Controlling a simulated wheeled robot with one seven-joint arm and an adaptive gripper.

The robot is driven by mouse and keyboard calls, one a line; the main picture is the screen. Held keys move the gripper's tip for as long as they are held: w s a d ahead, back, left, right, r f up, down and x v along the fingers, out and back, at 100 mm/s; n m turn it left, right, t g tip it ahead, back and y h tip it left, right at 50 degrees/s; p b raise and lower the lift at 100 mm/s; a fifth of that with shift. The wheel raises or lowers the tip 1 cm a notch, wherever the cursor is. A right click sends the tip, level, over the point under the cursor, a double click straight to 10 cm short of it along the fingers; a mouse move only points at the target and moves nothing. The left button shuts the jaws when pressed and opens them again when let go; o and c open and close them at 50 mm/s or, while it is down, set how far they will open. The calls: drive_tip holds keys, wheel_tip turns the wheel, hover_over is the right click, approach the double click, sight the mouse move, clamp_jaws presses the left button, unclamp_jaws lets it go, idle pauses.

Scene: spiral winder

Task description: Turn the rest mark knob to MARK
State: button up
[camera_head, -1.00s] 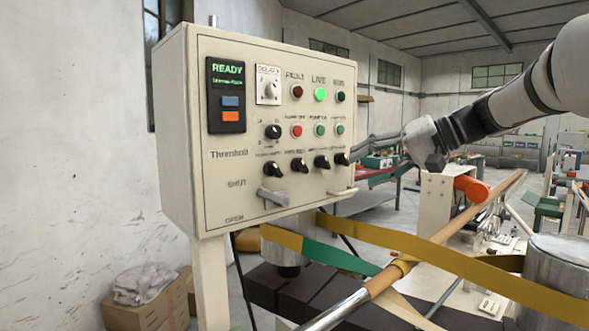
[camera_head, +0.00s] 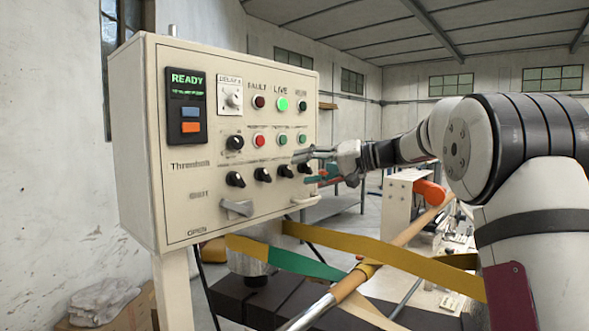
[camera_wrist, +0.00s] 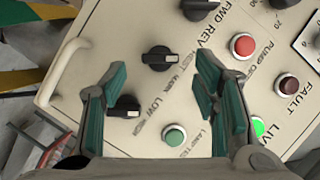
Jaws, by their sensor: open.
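The rest mark knob (camera_wrist: 160,58) is a black knob with a pale pointer line, beside the printed words REST and MARK in the wrist view. Its pointer end faces right in that picture. In the head view it appears to be the third knob (camera_head: 285,171) of the panel's lower row. My gripper (camera_wrist: 161,72) is open and empty. Its green-padded fingers point at the panel, one on each side of the knob in the picture. I cannot tell how far the fingertips are from the panel. My gripper (camera_head: 311,167) also shows in the head view, at the panel's right side.
The LOW HIGH knob (camera_wrist: 125,105) is close to the left finger. The FWD REV knob (camera_wrist: 198,8), a red button (camera_wrist: 243,45) and a green button (camera_wrist: 174,137) are nearby. A pale handle (camera_head: 306,200) sticks out below. A yellow band (camera_head: 385,258) runs below the panel.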

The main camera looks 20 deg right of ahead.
sight(291, 171)
drive_tip(key=shift+x, duration=2.05)
drive_tip(key=shift+c, duration=0.2)
drive_tip(key=c, duration=1.1)
